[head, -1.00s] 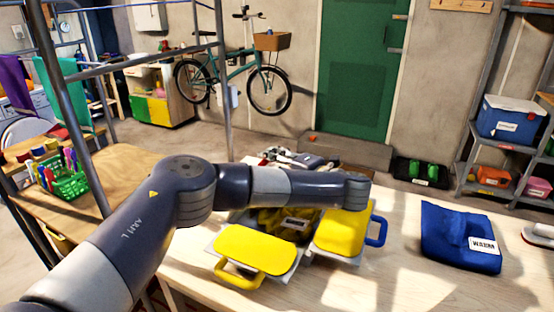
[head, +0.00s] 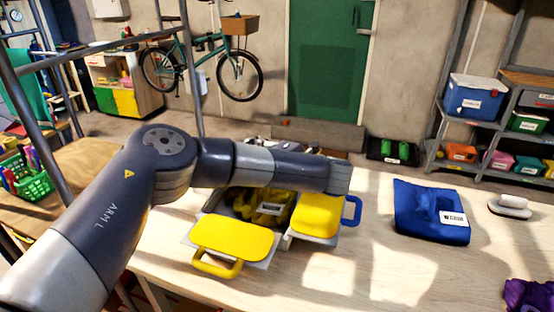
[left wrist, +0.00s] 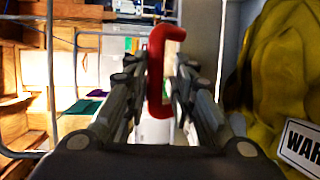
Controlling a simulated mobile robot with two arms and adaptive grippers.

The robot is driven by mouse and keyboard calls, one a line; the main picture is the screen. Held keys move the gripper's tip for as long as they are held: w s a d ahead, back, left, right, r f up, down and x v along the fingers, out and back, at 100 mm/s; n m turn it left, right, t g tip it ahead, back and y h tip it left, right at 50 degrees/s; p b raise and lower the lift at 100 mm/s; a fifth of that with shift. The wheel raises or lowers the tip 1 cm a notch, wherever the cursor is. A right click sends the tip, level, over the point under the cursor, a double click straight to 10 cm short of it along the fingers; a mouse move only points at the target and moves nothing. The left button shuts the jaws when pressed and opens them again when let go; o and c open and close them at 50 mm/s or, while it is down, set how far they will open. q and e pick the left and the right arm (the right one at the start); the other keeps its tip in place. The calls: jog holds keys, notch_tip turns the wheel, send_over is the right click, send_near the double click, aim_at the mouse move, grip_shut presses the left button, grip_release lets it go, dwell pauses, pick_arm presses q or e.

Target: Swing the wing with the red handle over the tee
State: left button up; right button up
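The folding board (head: 262,262) lies on the table, with a crumpled dark yellow tee (head: 262,208) on its middle; the tee's label shows at right in the left wrist view (left wrist: 270,60). A yellow wing with a yellow handle (head: 235,238) lies at front left. Another yellow wing (head: 316,218) has a blue handle (head: 353,210). The red handle (left wrist: 157,75) shows only in the left wrist view, between the fingers of my left gripper (left wrist: 160,72), with a gap at the right finger. My left arm hides its wing in the head view. My right gripper is out of view.
A blue folded cloth (head: 430,212) with a label lies right of the board, with an iron-like object (head: 510,206) beyond it. Purple cloth (head: 528,295) lies at the front right. Metal posts stand at the left. Bare table lies between the board and blue cloth.

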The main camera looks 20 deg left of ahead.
pick_arm(q)
jog(key=v, duration=1)
jog(key=shift+s, duration=0.2)
jog(key=shift+r, duration=0.2)
